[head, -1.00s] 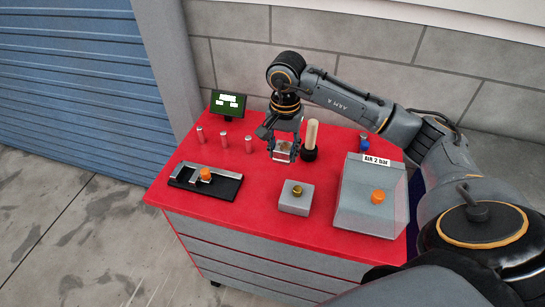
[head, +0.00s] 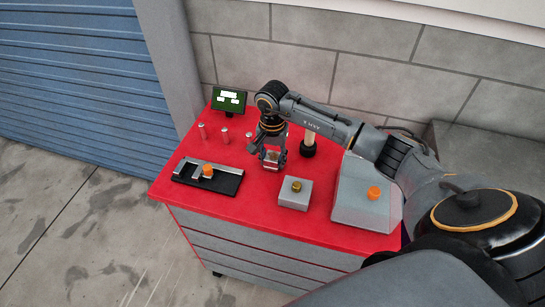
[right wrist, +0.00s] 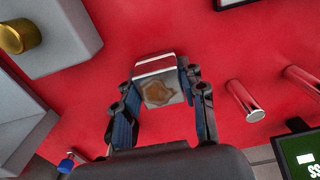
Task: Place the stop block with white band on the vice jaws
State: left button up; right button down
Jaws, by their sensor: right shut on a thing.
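My right gripper (head: 271,163) is shut on a small block (right wrist: 158,88), the stop block by its pale band along one edge. It holds the block over the red table top; I cannot tell its exact height. In the head view the block (head: 271,157) is small between the fingers. The vice (head: 222,185), a black base with grey metal jaws and an orange knob (head: 207,171), lies to the left of the gripper. Only a dark edge of what looks like the vice (right wrist: 236,3) shows at the top of the right wrist view. My left gripper is not in view.
A grey block with a brass knob (head: 294,194) and a grey sloped box with an orange knob (head: 352,205) stand to the right. Several metal pins (head: 225,136) and a green screen (head: 229,101) are behind.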

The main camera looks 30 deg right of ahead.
jog(key=c, duration=0.8)
grip_release()
jog(key=shift+o, duration=0.2)
